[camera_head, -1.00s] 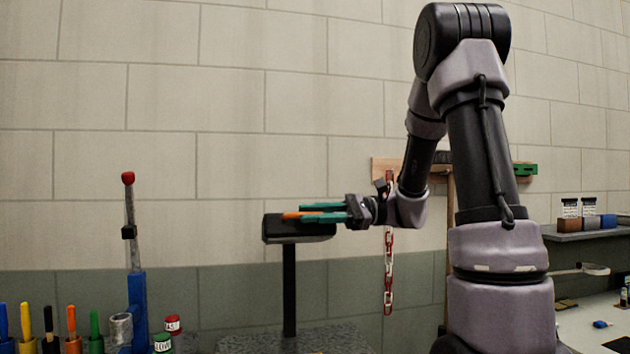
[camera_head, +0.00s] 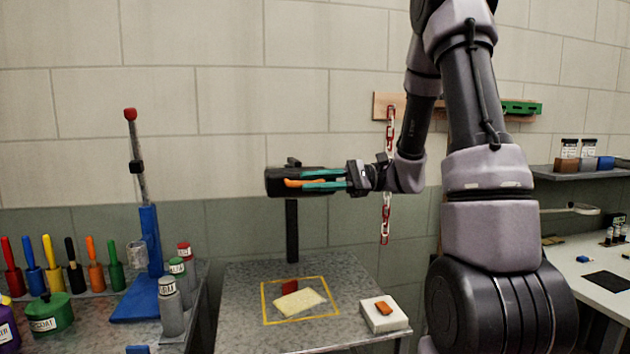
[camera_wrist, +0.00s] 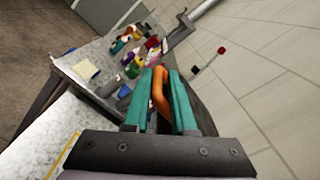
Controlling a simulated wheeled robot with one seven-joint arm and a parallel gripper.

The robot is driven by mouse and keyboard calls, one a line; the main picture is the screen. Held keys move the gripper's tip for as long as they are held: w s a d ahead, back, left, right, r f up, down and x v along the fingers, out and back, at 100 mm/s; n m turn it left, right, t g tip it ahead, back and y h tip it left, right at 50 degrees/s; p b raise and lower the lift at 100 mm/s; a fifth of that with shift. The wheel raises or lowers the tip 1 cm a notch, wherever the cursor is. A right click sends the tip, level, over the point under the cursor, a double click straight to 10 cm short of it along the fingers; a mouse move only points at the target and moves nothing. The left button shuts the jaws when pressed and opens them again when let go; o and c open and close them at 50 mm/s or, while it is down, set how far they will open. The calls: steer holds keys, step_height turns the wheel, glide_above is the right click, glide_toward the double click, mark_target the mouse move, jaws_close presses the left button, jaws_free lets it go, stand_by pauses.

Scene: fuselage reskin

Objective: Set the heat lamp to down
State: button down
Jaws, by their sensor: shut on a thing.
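A short black piece shows just above the head. The lamp's orange handle (camera_head: 300,183) sticks out on the near side. My gripper (camera_head: 322,180) reaches in from the right with its teal fingers shut on the handle. The wrist view shows the orange handle (camera_wrist: 159,92) between the two fingers (camera_wrist: 161,100), with the dark lamp head (camera_wrist: 203,112) beside them. My fingers hide part of the head.
Below the lamp, a yellow square outline (camera_head: 338,312) on the table surrounds a pale sheet (camera_head: 300,300) and a red piece. A white block (camera_head: 384,315) sits at the right. A blue lever stand (camera_head: 150,240) and several coloured tools stand at the left. A red-and-white chain (camera_head: 385,220) hangs behind my arm.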

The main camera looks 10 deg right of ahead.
steer(key=c, duration=0.8)
jaws_free()
steer(key=shift+w, duration=0.15)
steer(key=shift+c, duration=0.2)
steer(key=shift+d, duration=0.1)
steer(key=d, duration=1)
steer(key=shift+d, duration=0.3)
